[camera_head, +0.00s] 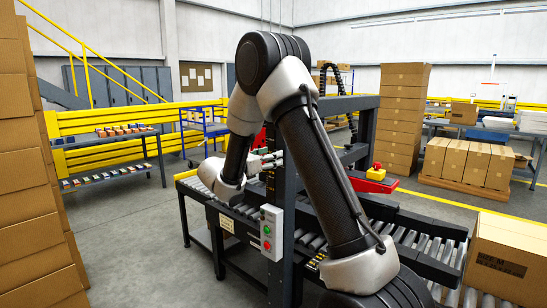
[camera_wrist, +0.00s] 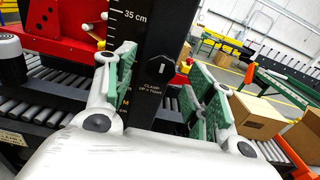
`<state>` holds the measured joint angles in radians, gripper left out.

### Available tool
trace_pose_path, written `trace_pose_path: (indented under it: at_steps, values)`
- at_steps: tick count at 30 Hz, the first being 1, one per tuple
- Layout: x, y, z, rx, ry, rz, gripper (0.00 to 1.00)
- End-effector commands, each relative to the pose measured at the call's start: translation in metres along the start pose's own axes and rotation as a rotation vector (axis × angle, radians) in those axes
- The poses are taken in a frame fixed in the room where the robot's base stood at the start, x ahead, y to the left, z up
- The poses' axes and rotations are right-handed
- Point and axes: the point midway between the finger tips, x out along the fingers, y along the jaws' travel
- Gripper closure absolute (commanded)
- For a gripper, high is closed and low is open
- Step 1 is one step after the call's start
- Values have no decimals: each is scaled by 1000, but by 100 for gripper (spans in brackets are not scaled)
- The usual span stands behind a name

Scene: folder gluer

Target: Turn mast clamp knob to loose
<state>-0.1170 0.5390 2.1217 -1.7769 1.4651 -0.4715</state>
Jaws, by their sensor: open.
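The clamp knob (camera_wrist: 160,69) is a dark round knob on the mast face with a small pale mark near upright. A label under it reads "CLAMP" and "UP = TIGHT". My gripper (camera_wrist: 158,78) is open, its green-padded fingers on either side of the knob and apart from it. In the head view my gripper (camera_head: 266,161) is at the mast, and the knob cannot be made out there.
A roller conveyor (camera_head: 415,245) runs below the mast. A control box with green and red buttons (camera_head: 271,232) is on a post in front. A red part (camera_wrist: 60,30) stands left of the mast in the wrist view. Stacked cartons (camera_head: 35,150) stand at far left.

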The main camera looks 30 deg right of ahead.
Motion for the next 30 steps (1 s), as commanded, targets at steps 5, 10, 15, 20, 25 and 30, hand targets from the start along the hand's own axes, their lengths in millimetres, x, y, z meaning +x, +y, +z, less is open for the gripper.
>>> trace_pose_path:
  at_steps: [5,10,15,20,25,30]
  values:
    - [17,0,0,1,0,-1,46]
    - [20,0,0,1,0,1,46]
    - [19,0,0,1,1,0,55]
    - [19,0,0,2,1,0,84]
    - [19,0,0,1,1,0,92]
    - [19,0,0,-19,1,0,92]
